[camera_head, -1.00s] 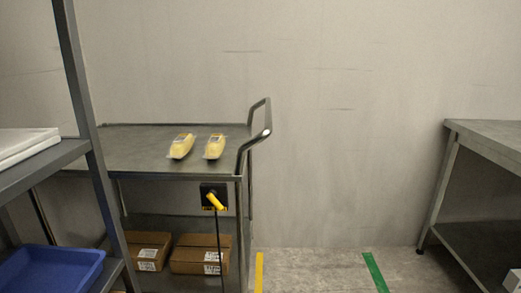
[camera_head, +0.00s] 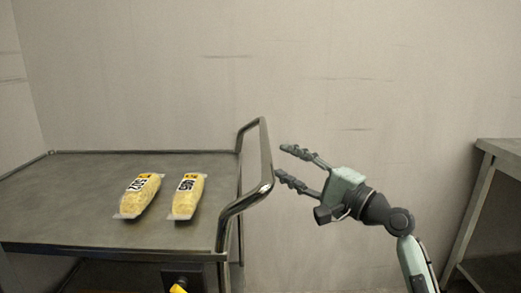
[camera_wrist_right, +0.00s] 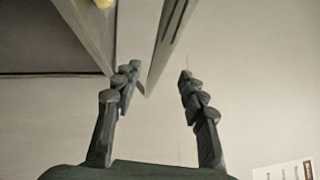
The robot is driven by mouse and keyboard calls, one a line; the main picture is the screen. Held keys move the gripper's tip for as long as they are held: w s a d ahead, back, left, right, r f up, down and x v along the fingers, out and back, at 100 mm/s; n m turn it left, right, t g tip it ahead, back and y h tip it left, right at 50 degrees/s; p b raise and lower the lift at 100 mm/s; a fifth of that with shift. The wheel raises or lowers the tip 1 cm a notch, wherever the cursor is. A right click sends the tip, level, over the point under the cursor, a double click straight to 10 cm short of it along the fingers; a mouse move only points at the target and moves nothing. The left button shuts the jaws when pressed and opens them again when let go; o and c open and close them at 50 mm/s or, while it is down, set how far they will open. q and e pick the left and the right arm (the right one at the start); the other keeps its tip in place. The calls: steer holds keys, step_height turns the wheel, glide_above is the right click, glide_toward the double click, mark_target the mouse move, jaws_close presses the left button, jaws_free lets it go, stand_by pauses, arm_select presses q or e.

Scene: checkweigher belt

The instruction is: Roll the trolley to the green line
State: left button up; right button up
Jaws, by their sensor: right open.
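The grey metal trolley (camera_head: 70,215) stands at the left in the head view, with its tubular handle (camera_head: 265,165) at its right end. My right gripper (camera_head: 281,162) is open and empty, just right of the handle, its fingers pointing left towards it. In the right wrist view the open fingers (camera_wrist_right: 158,82) show with the handle bar (camera_wrist_right: 168,45) ahead of them, near the left finger; I cannot tell whether they touch. The green line is out of view now. My left gripper is not in view.
Two yellow packs, a left one (camera_head: 139,195) and a right one (camera_head: 187,197), lie on the trolley top. A black box with a yellow lever (camera_head: 178,288) is on the trolley's front. A metal table (camera_head: 503,150) stands at the right. A plain wall is behind.

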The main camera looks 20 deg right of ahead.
mark_target(265, 153)
steer(key=x, duration=0.6)
steer(key=shift+a+p, duration=0.15)
steer(key=shift+p, duration=0.2)
steer(key=shift+w+a, duration=0.15)
steer(key=shift+w, duration=0.25)
jaws_close()
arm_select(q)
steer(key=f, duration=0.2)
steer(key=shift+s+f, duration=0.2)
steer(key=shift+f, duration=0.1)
